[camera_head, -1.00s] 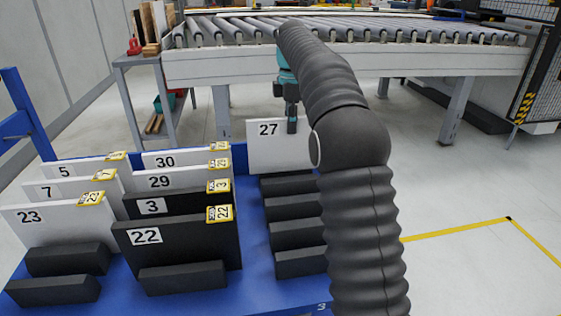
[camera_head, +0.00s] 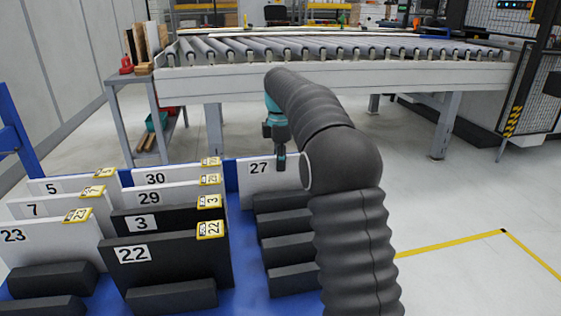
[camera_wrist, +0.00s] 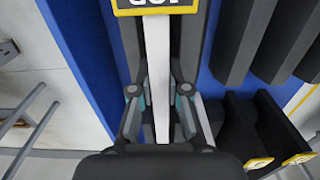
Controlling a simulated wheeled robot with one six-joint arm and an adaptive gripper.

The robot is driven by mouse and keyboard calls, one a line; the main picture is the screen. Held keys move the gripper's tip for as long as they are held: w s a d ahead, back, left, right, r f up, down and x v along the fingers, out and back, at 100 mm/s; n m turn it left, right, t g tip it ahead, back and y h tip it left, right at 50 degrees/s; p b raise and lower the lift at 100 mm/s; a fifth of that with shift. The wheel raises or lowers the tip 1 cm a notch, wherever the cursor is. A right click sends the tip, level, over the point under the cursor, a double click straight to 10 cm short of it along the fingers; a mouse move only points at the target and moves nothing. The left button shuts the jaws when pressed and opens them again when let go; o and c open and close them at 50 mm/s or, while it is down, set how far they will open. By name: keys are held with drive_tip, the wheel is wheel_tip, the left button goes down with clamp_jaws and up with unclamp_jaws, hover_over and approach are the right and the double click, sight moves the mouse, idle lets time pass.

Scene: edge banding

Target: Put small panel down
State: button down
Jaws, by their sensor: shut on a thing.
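The small white panel labelled 27 (camera_head: 256,182) stands upright at the back of the right-hand row of the blue rack (camera_head: 245,262), behind several black blocks. Its lower edge is hidden by the blocks, so I cannot tell whether it rests on the rack. My gripper (camera_head: 280,160) is at the panel's top edge, pointing down. In the wrist view, the fingers of my gripper (camera_wrist: 160,95) are closed on both sides of the thin white panel edge (camera_wrist: 158,60). A yellow-framed label (camera_wrist: 157,5) shows at the top of that view.
White and black panels, such as black panel 22 (camera_head: 165,262) and white panel 29 (camera_head: 165,196), stand to the left in the rack. Black blocks (camera_head: 290,252) lie in front of panel 27. A roller conveyor (camera_head: 330,72) stands behind. Open floor lies to the right.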

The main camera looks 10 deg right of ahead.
drive_tip(key=c, duration=1.2)
unclamp_jaws()
drive_tip(key=shift+o, duration=0.2)
wheel_tip(320, 180, up, 12)
drive_tip(key=p, duration=0.3)
drive_tip(key=shift+f, duration=0.2)
drive_tip(key=shift+r, duration=0.3)
